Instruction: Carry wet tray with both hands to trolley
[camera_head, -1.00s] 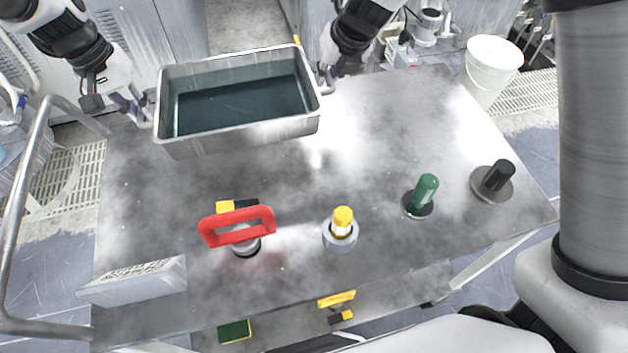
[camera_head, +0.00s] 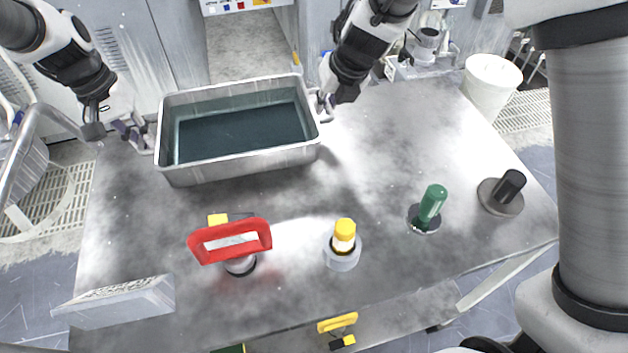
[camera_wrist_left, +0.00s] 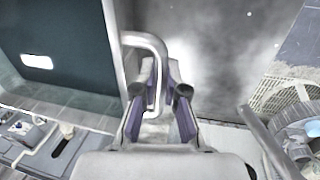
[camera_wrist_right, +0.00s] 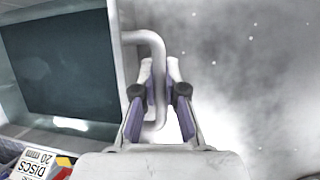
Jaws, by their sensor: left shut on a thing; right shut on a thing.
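The wet tray (camera_head: 240,163) is a metal pan with dark liquid in it, at the far edge of the steel table in the head view. Its rim also shows in the left wrist view (camera_wrist_left: 113,40) and the right wrist view (camera_wrist_right: 118,45). My left gripper (camera_head: 138,137) is shut on the tray's left loop handle (camera_wrist_left: 160,75). My right gripper (camera_head: 326,103) is shut on the right loop handle (camera_wrist_right: 158,75). The tray looks about level. I cannot tell whether its base touches the table. No trolley can be made out for certain.
The table (camera_head: 380,170) bears a red-handled tool (camera_head: 232,242), a yellow-topped bottle (camera_head: 343,240), a green-handled piece (camera_head: 431,207) and a black-handled disc (camera_head: 504,192). A grey block (camera_head: 125,300) stands front left. A white bucket (camera_head: 490,85) is beyond the right side.

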